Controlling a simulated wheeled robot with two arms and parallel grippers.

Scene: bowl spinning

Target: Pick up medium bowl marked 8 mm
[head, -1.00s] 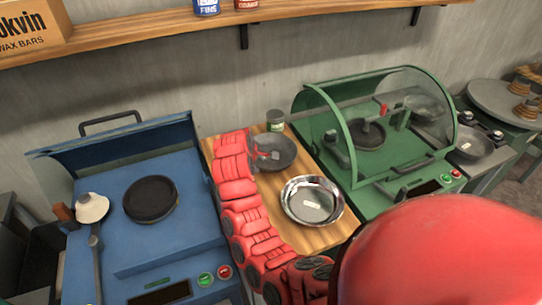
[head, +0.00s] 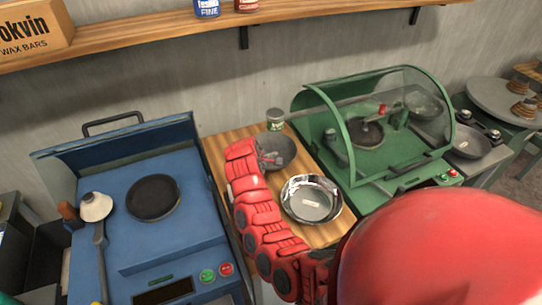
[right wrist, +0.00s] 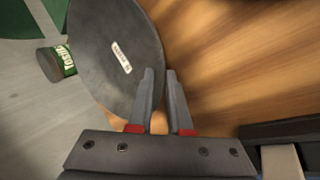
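A dark grey bowl (head: 282,149) sits on the wooden board between the machines. The right wrist view shows its inside (right wrist: 105,50) with a small white label, whose print I cannot read clearly. My right gripper (head: 266,160) is at the bowl's near left side. In the right wrist view its two fingers (right wrist: 160,75) are a small gap apart at the bowl's rim, one over the inside and one outside. A shiny metal bowl (head: 311,203) with a label stands nearer on the board. My left gripper is out of view.
A blue machine (head: 190,245) with a dark round plate is at left. A green machine (head: 375,187) with a clear hood stands close at right. A small jar (head: 275,119) is behind the dark bowl. Another grey bowl (head: 469,142) is far right.

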